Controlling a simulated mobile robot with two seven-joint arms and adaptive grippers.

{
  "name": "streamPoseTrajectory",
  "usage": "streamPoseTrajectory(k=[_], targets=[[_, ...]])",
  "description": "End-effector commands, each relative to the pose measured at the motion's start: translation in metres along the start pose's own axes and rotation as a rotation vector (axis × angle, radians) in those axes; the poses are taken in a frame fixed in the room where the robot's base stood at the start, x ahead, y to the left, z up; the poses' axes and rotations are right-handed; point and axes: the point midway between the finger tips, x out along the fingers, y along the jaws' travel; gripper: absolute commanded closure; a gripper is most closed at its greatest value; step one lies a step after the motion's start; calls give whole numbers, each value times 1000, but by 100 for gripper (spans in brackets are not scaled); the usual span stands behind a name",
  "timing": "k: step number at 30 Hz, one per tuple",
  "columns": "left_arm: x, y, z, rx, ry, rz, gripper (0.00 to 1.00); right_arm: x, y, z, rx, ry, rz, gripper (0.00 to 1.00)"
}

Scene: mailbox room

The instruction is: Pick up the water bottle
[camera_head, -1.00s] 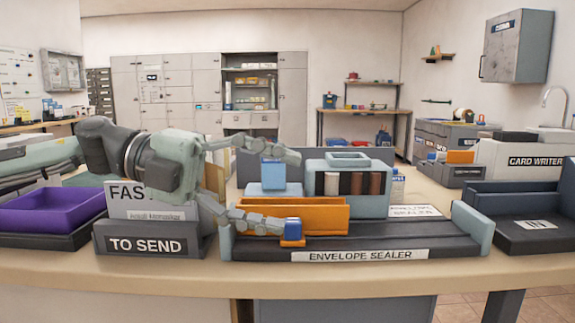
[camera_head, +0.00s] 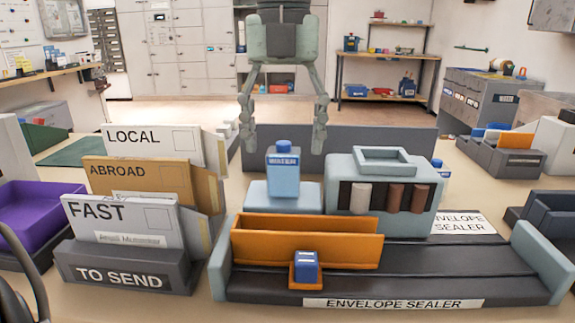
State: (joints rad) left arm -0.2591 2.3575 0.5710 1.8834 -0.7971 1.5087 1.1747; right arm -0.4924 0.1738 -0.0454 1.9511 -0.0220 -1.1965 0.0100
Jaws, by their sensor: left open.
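The water bottle (camera_head: 283,178) is light blue with a darker blue cap and a printed label. It stands upright on a pale blue block (camera_head: 262,200) behind the orange tray, in the middle of the head view. My left gripper (camera_head: 284,148) hangs from the top of the view, fingers pointing down and spread wide. In the picture its fingertips flank the bottle's cap, one on each side, with clear gaps. It holds nothing. How far behind or above the bottle it is, I cannot tell exactly. My right gripper is not in view.
The envelope sealer (camera_head: 480,284) carries an orange tray (camera_head: 310,238) and a small blue item (camera_head: 306,264) in front. A pale blue machine (camera_head: 385,180) stands right of the bottle. The "TO SEND" envelope rack (camera_head: 120,275) and purple tray (camera_head: 45,215) are left.

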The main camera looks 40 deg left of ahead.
Motion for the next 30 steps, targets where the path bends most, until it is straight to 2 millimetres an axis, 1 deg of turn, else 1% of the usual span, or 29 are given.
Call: streamPoseTrajectory(k=[6, 9, 12, 17, 20, 30], targets=[[33, 2, 2, 3, 4, -1, 33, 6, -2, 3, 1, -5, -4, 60], [43, 1, 3, 1, 2, -3, 33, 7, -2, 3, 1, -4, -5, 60], [47, 1, 3, 1, 0, -3, 33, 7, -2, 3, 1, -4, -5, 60], [47, 1, 3, 1, -1, -3, 33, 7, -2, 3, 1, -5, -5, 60], [47, 1, 3, 1, -1, -3, 43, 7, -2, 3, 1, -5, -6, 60], [46, 1, 3, 1, -1, -3, 85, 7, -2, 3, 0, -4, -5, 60]])
